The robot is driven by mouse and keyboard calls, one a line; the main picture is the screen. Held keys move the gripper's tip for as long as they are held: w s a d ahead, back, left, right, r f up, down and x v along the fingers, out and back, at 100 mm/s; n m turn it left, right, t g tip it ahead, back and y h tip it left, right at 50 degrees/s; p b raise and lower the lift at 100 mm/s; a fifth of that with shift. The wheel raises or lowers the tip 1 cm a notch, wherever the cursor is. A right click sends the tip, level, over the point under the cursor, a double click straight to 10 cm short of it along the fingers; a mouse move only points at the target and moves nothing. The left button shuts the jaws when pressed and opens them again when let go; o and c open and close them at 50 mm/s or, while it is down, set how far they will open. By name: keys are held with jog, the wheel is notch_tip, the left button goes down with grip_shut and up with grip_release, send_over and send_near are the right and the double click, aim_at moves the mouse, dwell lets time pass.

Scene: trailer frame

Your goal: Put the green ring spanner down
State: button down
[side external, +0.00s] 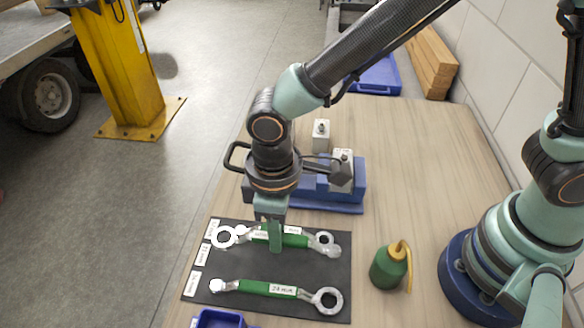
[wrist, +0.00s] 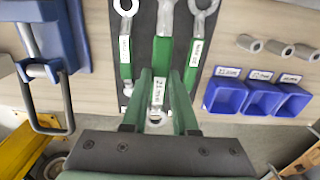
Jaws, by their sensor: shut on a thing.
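The green ring spanner (wrist: 163,50) has a green grip, a white label and grey ring ends. My gripper (wrist: 161,97) is shut on it, with one finger on each side of the labelled grip. In the side external view my gripper (side external: 272,240) is over the dark mat (side external: 205,285). A second green spanner (wrist: 125,58) lies to its left in the wrist view, and a third (wrist: 194,58) to its right. In the side external view the held spanner overlaps the far one; the near spanner (side external: 268,289) lies apart on the mat. The gap under the held spanner is unclear.
A blue fixture (side external: 320,185) with metal blocks stands behind the mat. A green bottle (side external: 388,267) with a yellow spout stands to its right. Blue bins (wrist: 262,97) and several grey cylinders (wrist: 250,43) are beside the mat.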

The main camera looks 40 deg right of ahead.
jog(key=shift+f, duration=3.15)
jog(key=shift+f, duration=0.1)
jog(key=c, duration=0.7)
grip_release()
notch_tip(320, 180, up, 12)
jog(key=shift+r, duration=0.1)
jog(key=d+r+m+t, duration=0.2)
jog(key=d+r+m, duration=0.1)
jog(key=d, duration=0.6)
jog(key=w+d+r+m+t, duration=0.1)
jog(key=d+r+m, duration=0.2)
jog(key=d, duration=0.6)
jog(key=w+d+r+m+t, duration=0.1)
jog(key=d+r+m+t, duration=0.1)
jog(key=d, duration=0.7)
jog(key=shift+w+d+r+m+t, duration=0.15)
jog(key=shift+r+m, duration=0.1)
jog(key=shift+r, duration=0.45)
jog(key=shift+w+d+r+m+t, duration=0.15)
jog(key=shift+r+m, duration=0.1)
jog(key=shift+r, duration=0.45)
